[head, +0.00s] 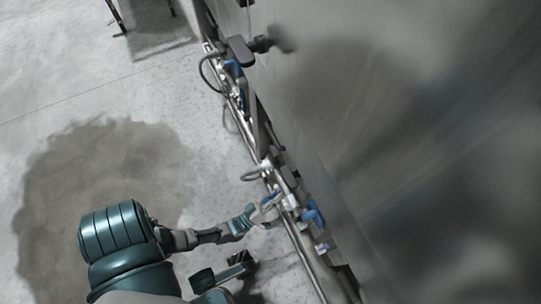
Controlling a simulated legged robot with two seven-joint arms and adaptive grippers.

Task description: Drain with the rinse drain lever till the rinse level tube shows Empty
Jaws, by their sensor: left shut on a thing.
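My left gripper (266,209) reaches in from the lower left to the pipework along the machine's base. It is shut on a pale, narrow piece there, which appears to be a lever handle. Its fingers hide part of that piece, and I cannot read any label to confirm it as the rinse drain lever. A blue handle (313,212) sits just right of the gripper, on the pipe assembly. The rinse level tube and its reading cannot be made out. My right gripper cannot be made out in this view.
The large grey metal machine wall (430,130) fills the right side. The floor (100,90) at left is open, with a dark stain (100,165).

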